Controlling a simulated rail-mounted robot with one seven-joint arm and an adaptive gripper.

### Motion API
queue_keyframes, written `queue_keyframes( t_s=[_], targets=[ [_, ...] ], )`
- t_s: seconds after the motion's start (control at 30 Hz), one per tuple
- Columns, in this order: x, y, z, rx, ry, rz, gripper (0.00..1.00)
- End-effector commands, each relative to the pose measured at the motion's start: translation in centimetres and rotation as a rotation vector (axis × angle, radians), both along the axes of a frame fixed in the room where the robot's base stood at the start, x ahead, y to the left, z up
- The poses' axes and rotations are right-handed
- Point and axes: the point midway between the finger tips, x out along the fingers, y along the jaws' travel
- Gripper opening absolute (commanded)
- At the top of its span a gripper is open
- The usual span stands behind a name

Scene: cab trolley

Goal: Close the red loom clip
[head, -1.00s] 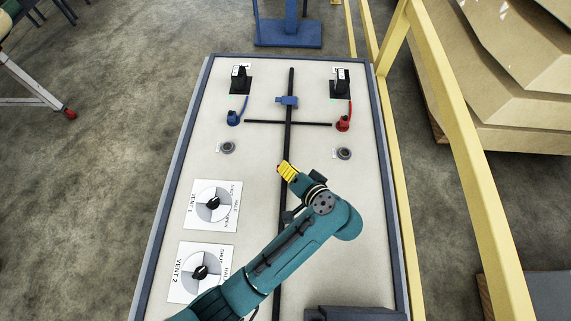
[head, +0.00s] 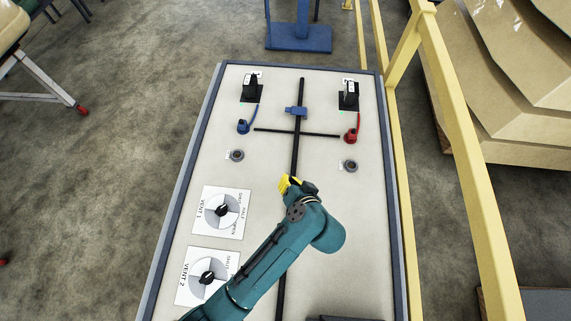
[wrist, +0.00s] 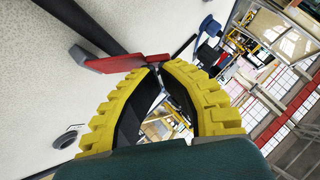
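The red loom clip (wrist: 115,64) shows in the wrist view as a flat red piece beside the dark loom (wrist: 82,24), with a flap reaching over toward my fingertips. In the head view I cannot make the clip out; my gripper covers that stretch of the loom (head: 299,95). My gripper (wrist: 153,68) has yellow ribbed fingers whose tips meet just by the end of the red flap. It looks shut with nothing clearly between the tips. I cannot tell whether the tips touch the flap. In the head view my gripper (head: 288,184) is at the loom's middle.
A blue clip (head: 296,111) sits farther up the loom, above the cross branch (head: 270,130). A blue plug (head: 243,127) and a red plug (head: 351,134) stand either side. Two vent dials (head: 221,211) (head: 207,277) lie left. A yellow rail (head: 470,150) runs along the right.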

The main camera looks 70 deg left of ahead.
Motion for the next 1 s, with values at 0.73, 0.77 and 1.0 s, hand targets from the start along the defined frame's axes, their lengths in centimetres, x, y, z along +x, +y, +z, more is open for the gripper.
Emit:
queue_keyframes(
  t_s=[0.73,0.77,1.0],
  targets=[
    [-2.0,0.8,-2.7,-0.22,-0.428,-0.014,0.0],
    [-2.0,0.8,-2.8,-0.22,-0.428,-0.014,0.0],
    [-2.2,0.9,-3.2,-0.22,-0.426,-0.012,0.0]
  ],
)
